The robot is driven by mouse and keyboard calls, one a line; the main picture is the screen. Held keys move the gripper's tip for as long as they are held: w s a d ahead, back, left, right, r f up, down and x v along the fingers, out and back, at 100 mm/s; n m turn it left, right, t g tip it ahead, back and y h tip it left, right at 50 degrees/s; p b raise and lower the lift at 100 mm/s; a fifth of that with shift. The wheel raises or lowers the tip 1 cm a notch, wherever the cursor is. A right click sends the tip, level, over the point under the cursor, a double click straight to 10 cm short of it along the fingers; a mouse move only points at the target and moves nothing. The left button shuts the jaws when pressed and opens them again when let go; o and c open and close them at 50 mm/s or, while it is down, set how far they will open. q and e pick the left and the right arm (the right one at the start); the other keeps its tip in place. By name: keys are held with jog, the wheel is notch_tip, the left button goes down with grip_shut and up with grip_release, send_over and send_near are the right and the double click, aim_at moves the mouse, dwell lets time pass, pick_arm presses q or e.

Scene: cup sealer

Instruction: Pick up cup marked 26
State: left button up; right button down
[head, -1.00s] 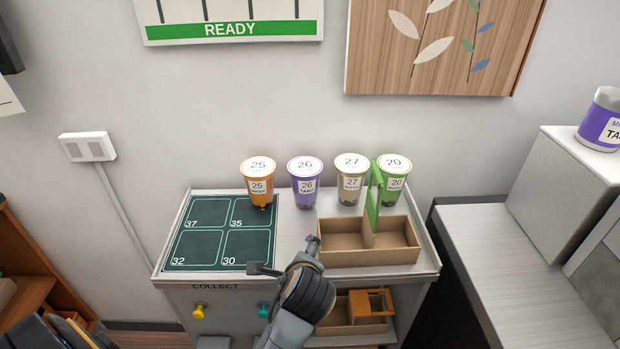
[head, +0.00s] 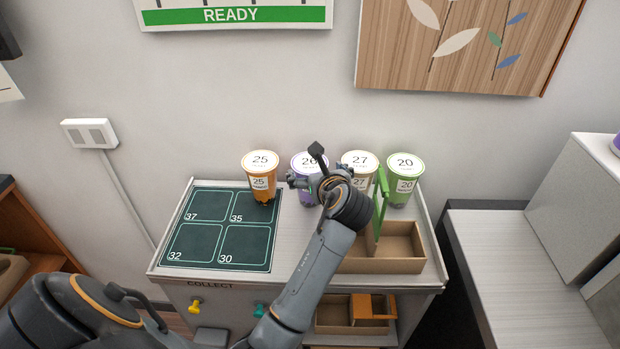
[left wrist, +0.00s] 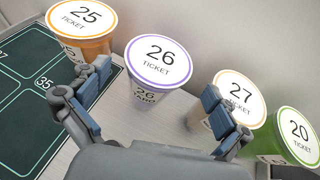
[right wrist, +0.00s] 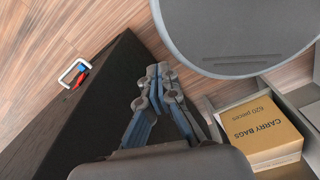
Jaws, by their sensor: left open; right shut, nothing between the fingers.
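The purple cup marked 26 (head: 302,163) stands upright at the back of the counter, partly hidden by my left gripper (head: 304,168) in the head view. In the left wrist view the cup marked 26 (left wrist: 155,68) stands between and beyond the spread fingers of my left gripper (left wrist: 152,112), apart from them. The left gripper is open and empty. My right gripper (right wrist: 158,75) shows only in the right wrist view, shut and empty, away from the cups and above the floor.
Cup 25 (head: 260,180) stands left of cup 26; cup 27 (head: 358,160) and green cup 20 (head: 404,180) stand to its right. A cardboard carrier (head: 405,245) with a green handle is in front. A dark numbered mat (head: 222,228) lies left. A carry bags box (right wrist: 262,128) shows in the right wrist view.

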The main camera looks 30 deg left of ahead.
aim_at(310, 163)
pick_arm(q)
jog(key=shift+w+a+f+p, duration=0.1)
jog(key=shift+w+a+p, duration=0.4)
jog(key=shift+w+a, duration=0.25)
jog(key=x, duration=0.3)
jog(key=shift+a+f+p, duration=0.15)
jog(key=shift+a+p, duration=0.05)
jog(key=shift+p, duration=0.15)
jog(key=shift+w+a+f, duration=0.1)
jog(key=shift+w, duration=0.05)
jog(key=c, duration=1.4)
jog(key=shift+c, duration=1.1)
pick_arm(e)
jog(key=shift+w+r, duration=0.85)
jog(key=shift+w, duration=0.1)
